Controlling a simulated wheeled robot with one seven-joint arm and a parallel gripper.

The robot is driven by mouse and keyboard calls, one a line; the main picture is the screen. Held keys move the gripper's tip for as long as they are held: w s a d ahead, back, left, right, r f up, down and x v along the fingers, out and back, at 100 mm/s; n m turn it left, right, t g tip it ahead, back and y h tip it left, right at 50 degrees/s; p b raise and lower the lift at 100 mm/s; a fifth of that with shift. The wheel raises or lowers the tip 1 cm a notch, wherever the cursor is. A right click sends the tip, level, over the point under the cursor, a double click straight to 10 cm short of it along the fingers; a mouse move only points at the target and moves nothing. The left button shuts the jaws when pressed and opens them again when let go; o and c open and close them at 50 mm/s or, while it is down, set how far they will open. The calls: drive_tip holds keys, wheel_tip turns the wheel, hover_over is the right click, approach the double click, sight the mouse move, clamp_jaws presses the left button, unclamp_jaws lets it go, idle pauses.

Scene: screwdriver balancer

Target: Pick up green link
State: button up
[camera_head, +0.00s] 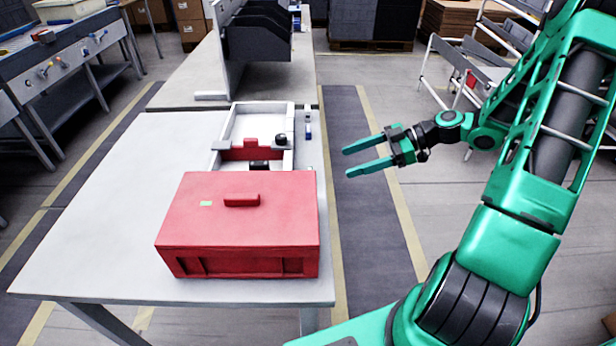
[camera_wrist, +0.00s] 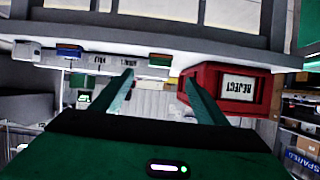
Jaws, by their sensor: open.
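I cannot clearly pick out a green link. A small pale green patch (camera_head: 206,203) lies on the lid of the red box (camera_head: 250,235) in the head view; whether it is a loose piece or a label I cannot tell. In the wrist view a small green item (camera_wrist: 160,60) shows beyond the fingers, too small to identify. My gripper (camera_head: 350,161) is open and empty, in the air to the right of the table, its fingers pointing left toward it. Its two green fingers (camera_wrist: 159,79) stand apart in the wrist view.
Behind the red box on the white table (camera_head: 110,215) is a white tray (camera_head: 232,128) with red and black parts. A small blue-and-white item (camera_head: 308,128) is right of it. The wrist view shows a red bin (camera_wrist: 262,95) labelled REJECT. The table's left side is clear.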

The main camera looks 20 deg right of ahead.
sight(318, 180)
drive_tip(key=shift+x, duration=5.35)
drive_tip(key=shift+w+a+r, duration=0.1)
drive_tip(key=shift+r, duration=0.1)
drive_tip(key=c, duration=1.1)
